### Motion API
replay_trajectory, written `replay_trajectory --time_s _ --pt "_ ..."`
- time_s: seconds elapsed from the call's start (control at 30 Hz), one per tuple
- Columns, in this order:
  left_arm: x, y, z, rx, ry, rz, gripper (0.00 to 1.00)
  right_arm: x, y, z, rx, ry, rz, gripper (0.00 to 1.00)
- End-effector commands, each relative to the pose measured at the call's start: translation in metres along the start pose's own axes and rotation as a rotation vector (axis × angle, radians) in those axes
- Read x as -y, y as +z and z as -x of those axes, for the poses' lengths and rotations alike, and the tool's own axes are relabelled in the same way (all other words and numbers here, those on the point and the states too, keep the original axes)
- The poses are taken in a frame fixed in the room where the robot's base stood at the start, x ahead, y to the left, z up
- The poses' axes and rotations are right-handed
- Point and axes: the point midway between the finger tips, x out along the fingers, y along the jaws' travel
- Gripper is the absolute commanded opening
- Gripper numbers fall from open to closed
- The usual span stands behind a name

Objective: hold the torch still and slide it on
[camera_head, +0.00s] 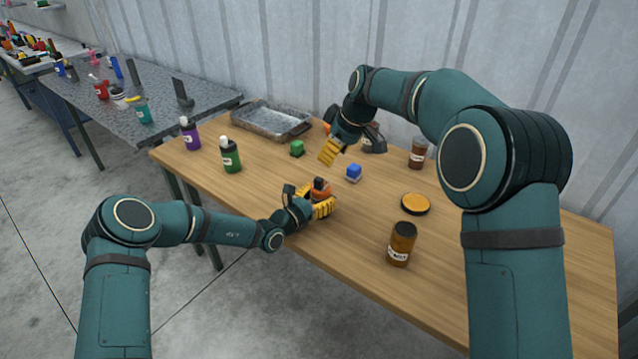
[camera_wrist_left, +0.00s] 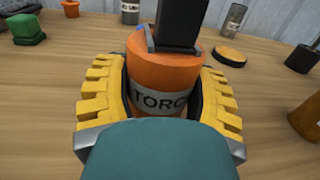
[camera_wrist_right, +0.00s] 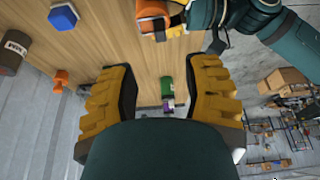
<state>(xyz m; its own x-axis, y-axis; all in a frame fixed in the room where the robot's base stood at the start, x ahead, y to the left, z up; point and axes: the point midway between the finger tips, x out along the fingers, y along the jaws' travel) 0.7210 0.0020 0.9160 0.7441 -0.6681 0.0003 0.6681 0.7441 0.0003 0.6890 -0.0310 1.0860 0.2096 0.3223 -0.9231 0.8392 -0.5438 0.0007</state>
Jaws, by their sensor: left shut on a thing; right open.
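The torch (camera_head: 321,188) is an orange cylinder with a grey lettered band and a dark block on top. It stands upright near the table's front edge. My left gripper (camera_head: 318,206) is shut around its body; the left wrist view shows the yellow fingers on both sides of the torch (camera_wrist_left: 165,78). My right gripper (camera_head: 329,151) is open and empty, above the table behind the torch. In the right wrist view, nothing is between its fingers (camera_wrist_right: 166,80), and the torch (camera_wrist_right: 153,17) is at the top edge, partly cut off.
A blue block (camera_head: 353,172) and a green block (camera_head: 297,148) lie near my right gripper. A yellow-topped disc (camera_head: 415,203), an amber jar (camera_head: 401,244) and a brown jar (camera_head: 417,153) stand to the right. A green bottle (camera_head: 230,155) and a metal tray (camera_head: 262,116) are at left and back.

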Motion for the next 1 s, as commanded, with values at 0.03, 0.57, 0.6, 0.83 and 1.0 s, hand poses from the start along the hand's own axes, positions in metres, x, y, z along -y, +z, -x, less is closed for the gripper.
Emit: replay_trajectory --time_s 0.03,0.57,0.6,0.83,1.0 --pt "0.0 0.0 0.0 0.001 0.0 0.0 0.19 0.0 0.0 -0.005 0.005 -0.002 0.001 0.48" --pt "0.0 0.0 0.0 0.001 0.0 0.0 0.19 0.001 0.001 -0.096 0.004 -0.002 0.001 0.48" --pt "0.0 0.0 0.0 0.001 0.0 0.0 0.19 0.001 0.001 -0.1 0.004 -0.001 0.002 0.48" --pt "0.0 0.0 0.0 0.001 0.0 0.0 0.19 0.0 0.001 -0.116 0.002 -0.001 0.0 0.48" --pt "0.0 0.0 0.0 0.001 0.0 0.0 0.19 0.0 0.001 -0.117 0.001 0.0 0.0 0.48"
